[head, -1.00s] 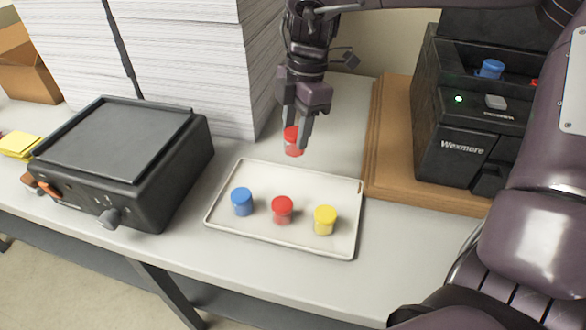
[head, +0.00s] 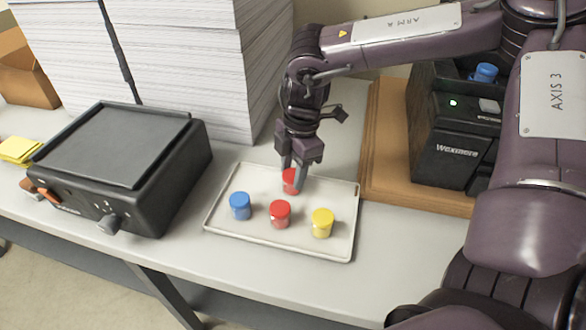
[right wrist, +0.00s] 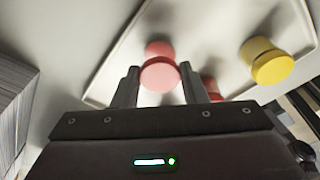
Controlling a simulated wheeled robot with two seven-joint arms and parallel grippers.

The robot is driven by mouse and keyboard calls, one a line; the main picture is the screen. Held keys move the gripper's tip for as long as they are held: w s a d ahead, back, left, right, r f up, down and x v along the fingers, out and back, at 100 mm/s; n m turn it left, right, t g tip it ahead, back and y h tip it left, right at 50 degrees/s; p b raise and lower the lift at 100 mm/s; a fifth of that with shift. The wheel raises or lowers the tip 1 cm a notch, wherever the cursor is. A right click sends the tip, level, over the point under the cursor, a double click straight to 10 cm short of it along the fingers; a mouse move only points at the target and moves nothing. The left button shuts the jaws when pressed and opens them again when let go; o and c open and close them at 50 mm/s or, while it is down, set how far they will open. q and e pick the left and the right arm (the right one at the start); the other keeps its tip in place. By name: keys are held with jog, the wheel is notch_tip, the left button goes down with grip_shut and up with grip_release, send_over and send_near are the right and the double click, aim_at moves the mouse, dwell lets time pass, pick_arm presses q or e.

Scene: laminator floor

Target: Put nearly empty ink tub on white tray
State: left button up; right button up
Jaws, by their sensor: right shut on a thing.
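A red-lidded ink tub (head: 290,181) is held between the fingers of my right gripper (head: 294,178), over the back part of the white tray (head: 336,247). In the right wrist view the held tub (right wrist: 160,73) sits between the two fingertips (right wrist: 158,84). I cannot tell whether it touches the tray. Three other tubs stand upright on the tray: a blue one (head: 240,206), a red one (head: 280,214) and a yellow one (head: 322,223). My left gripper is not in view.
A black machine (head: 120,165) stands left of the tray. Tall paper stacks (head: 185,60) stand behind. At right, a black Wexmere machine (head: 450,150) with a blue tub (head: 484,73) stands on a wooden board (head: 385,150). The tray's back left part is clear.

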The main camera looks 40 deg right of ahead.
jog(key=shift+f, duration=0.2)
jog(key=o, duration=1)
jog(key=shift+r, duration=0.15)
jog(key=shift+r, duration=0.25)
jog(key=r, duration=0.3)
jog(key=d+r, duration=0.1)
jog(key=r, duration=0.3)
jog(key=d+r, duration=0.1)
jog(key=r, duration=0.3)
jog(key=shift+r+b, duration=0.25)
jog(key=shift+b, duration=0.05)
